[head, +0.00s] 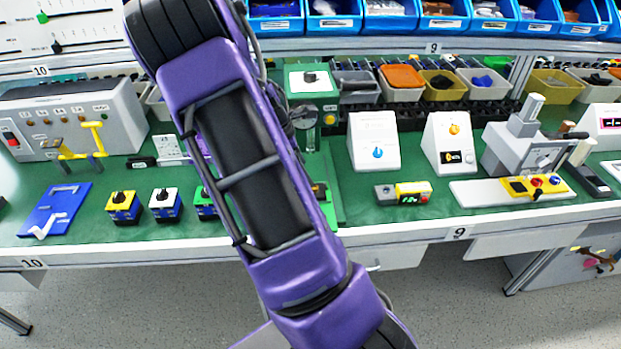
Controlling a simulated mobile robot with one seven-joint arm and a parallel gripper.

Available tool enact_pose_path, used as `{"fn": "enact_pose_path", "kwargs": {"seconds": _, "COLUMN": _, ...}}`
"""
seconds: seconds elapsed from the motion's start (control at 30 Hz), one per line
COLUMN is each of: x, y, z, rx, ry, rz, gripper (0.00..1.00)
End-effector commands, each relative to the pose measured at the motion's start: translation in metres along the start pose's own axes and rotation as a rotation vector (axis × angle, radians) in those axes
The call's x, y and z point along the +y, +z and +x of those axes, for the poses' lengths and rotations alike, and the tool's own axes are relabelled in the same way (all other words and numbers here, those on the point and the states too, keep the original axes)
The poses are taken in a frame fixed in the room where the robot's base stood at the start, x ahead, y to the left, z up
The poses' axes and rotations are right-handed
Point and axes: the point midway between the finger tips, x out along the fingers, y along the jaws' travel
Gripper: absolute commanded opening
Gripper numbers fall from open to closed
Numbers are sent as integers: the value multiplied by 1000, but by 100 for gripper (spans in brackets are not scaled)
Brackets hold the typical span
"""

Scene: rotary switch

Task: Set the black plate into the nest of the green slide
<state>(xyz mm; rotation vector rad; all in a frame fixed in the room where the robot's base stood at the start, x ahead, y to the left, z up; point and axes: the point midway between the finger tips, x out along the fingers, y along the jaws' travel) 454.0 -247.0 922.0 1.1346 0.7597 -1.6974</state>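My purple and black arm crosses the middle of the head view from the bottom to the upper left and covers much of the bench centre. My gripper does not show, so its state and hold cannot be seen. Part of a green fixture (329,212) shows at the right edge of my arm, low on the bench. It may belong to the green slide, but its nest is not visible. I cannot pick out the black plate; it may be behind my arm.
A green box with a black knob (310,78) stands behind my arm. Yellow, white and green switch blocks (123,208) and a blue plate (57,209) are at left. White sloped boxes (374,141) and a grey press (520,145) are at right. Blue bins (390,17) line the back.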

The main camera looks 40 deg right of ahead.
Motion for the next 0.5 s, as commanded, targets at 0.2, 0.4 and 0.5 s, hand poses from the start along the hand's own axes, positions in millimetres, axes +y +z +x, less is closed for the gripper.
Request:
{"fn": "enact_pose_path", "kwargs": {"seconds": 0.2, "x": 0, "y": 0, "z": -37, "rx": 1, "ry": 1, "rz": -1, "gripper": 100}}
{"fn": "enact_pose_path", "kwargs": {"seconds": 0.4, "x": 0, "y": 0, "z": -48, "rx": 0, "ry": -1, "rz": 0, "gripper": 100}}
{"fn": "enact_pose_path", "kwargs": {"seconds": 0.5, "x": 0, "y": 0, "z": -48, "rx": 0, "ry": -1, "rz": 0, "gripper": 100}}
